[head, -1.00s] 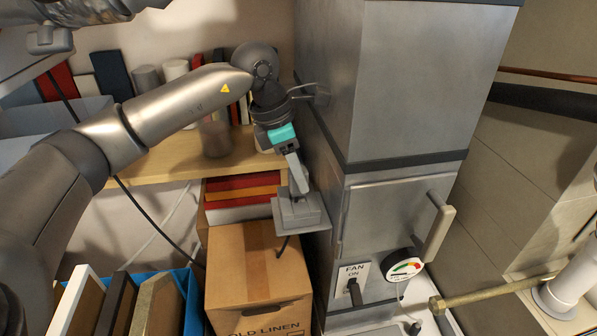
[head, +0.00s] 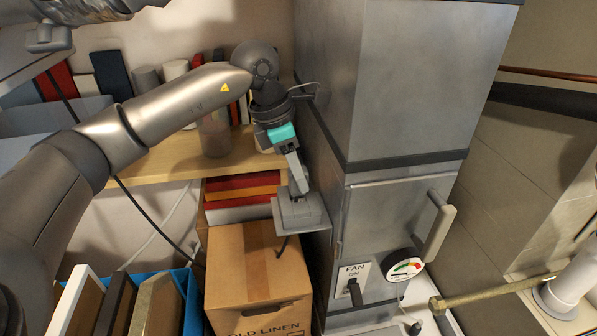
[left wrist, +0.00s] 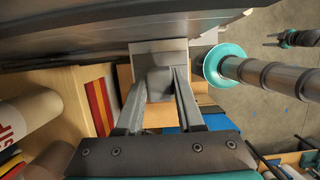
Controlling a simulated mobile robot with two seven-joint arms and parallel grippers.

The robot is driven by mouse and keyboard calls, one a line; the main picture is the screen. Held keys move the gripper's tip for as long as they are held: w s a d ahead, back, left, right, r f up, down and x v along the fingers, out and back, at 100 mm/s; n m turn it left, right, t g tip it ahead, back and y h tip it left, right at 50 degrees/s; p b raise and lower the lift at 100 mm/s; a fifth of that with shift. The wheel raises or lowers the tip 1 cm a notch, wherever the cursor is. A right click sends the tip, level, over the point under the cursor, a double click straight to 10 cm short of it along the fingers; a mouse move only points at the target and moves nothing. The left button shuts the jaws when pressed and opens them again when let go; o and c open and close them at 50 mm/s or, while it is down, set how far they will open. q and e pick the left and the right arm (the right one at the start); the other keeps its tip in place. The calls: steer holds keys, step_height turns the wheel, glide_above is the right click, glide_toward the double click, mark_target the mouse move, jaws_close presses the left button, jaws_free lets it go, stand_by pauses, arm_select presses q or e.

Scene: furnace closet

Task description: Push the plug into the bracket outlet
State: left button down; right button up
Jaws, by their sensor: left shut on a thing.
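My left gripper (head: 298,188) points down beside the furnace and is shut on the plug. In the left wrist view the plug (left wrist: 160,84) is a grey block between the two fingers. The bracket outlet (head: 302,213) is a grey box on a plate at the furnace's left side; it also shows in the left wrist view (left wrist: 146,49), beyond the plug. The plug is at the top of the bracket in the head view, mostly hidden by the fingers. I cannot tell how far it is in.
The grey furnace (head: 420,80) stands close on the right of the gripper, with a door handle (head: 436,228) and a fan switch (head: 354,290). A cardboard box (head: 255,275) sits below the bracket. A wooden shelf (head: 165,168) with books and jars is behind the arm.

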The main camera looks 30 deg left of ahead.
arm_select(q)
steer(key=shift+f+b, duration=1.05)
steer(key=shift+f, duration=0.2)
steer(key=shift+c, duration=2.2)
jaws_free()
steer(key=shift+r, duration=0.1)
steer(key=p+v, duration=0.5)
steer(key=v, duration=0.3)
